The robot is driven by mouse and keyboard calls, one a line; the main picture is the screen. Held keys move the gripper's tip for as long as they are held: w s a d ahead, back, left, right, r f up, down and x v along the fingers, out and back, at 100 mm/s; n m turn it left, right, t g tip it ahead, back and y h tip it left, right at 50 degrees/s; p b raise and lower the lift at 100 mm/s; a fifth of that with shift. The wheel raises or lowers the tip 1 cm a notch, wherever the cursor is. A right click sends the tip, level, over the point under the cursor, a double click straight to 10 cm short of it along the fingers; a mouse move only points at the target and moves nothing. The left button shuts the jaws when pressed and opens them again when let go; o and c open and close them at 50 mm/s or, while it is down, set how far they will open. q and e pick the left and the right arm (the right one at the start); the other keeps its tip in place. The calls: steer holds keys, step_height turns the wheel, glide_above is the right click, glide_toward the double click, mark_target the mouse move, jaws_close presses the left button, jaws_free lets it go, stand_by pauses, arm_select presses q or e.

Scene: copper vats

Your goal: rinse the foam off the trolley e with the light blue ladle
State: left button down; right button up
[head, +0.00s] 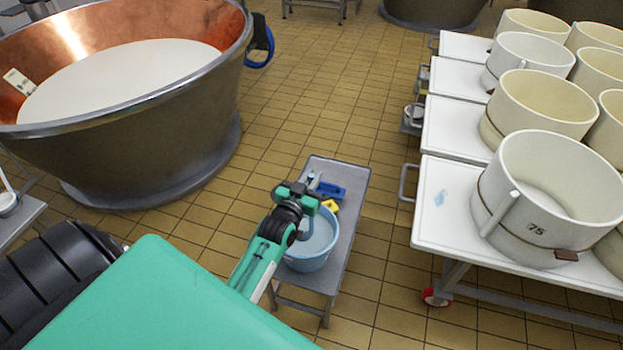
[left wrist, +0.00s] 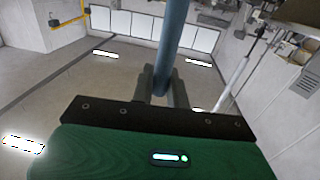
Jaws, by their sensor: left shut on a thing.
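My left gripper (head: 298,196) is over the small grey bench, above the light blue bucket (head: 322,250). In the left wrist view its fingers (left wrist: 166,88) are shut on a blue handle, the light blue ladle (left wrist: 170,45). The ladle's bowl is hidden from me; I cannot tell whether it is in the bucket. The bucket holds pale liquid. The nearest white-topped trolley (head: 450,225) stands to the right, with a small light blue patch (head: 440,198) on its top that may be foam. I cannot read a letter on it. My right gripper is not in view.
The bench (head: 343,230) also holds a blue object (head: 331,189) and a yellow one (head: 330,205). Pale round moulds (head: 545,200) crowd the trolley's right part. A large copper vat (head: 140,130) stands at left. Tiled floor between bench and trolley is clear.

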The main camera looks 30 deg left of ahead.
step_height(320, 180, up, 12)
steer(key=p, duration=1)
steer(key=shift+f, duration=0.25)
stand_by(0.6)
